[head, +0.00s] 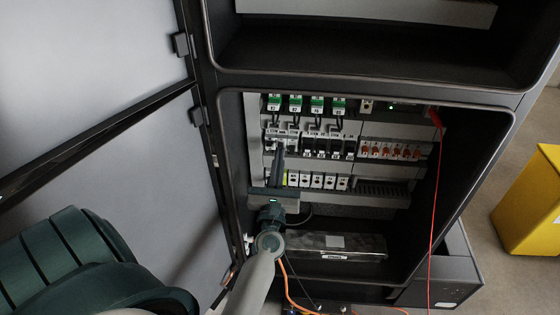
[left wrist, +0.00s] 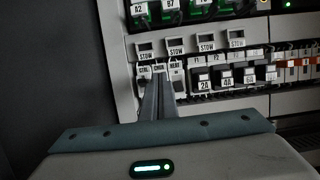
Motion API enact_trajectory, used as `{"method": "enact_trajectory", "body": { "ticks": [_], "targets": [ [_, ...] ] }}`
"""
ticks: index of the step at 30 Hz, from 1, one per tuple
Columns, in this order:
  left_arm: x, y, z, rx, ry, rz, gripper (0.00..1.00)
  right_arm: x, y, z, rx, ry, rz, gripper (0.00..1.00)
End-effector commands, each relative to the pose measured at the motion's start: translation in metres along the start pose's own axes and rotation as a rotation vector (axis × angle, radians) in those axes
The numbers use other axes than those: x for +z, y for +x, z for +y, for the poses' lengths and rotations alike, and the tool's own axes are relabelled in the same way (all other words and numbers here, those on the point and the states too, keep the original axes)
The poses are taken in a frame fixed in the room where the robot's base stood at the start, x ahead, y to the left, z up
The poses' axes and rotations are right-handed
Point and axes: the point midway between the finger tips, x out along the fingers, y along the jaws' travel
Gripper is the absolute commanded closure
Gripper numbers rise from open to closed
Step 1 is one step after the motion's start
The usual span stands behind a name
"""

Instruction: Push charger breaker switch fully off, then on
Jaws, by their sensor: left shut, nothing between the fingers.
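The charger breaker, labelled CHGR (left wrist: 160,69), is the middle one of three pale breakers in the left wrist view, between CTRL (left wrist: 144,71) and HEAT (left wrist: 176,67). Its switch lever is mostly hidden behind my fingertips. My left gripper (left wrist: 158,80) is shut and empty, its fingertips right in front of and just below the CHGR label. Whether they touch the switch I cannot tell. In the head view the left gripper (head: 278,152) reaches into the cabinet at the left end of the middle breaker row. My right gripper is not in view.
Black breakers (left wrist: 228,78) stand close to the right, with STOW-labelled slots (left wrist: 176,46) above. Green modules (head: 296,104) are at the top, orange-marked terminals (head: 395,151) to the right. An open door (head: 150,150) bounds the left. A red cable (head: 434,200) hangs at right.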

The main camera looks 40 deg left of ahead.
Motion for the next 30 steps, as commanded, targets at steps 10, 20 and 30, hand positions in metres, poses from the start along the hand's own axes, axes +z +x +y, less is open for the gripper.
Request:
{"method": "enact_trajectory", "body": {
  "ticks": [10,20,30],
  "targets": [
    [-0.010,-0.053,0.000,-0.003,0.000,0.015,1.00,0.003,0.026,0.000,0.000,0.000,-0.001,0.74],
    [-0.008,-0.069,0.000,-0.003,0.000,0.017,1.00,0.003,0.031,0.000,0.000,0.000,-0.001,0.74],
    [-0.008,-0.068,0.000,-0.003,0.000,0.018,1.00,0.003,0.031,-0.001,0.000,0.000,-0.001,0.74]
  ]
}}
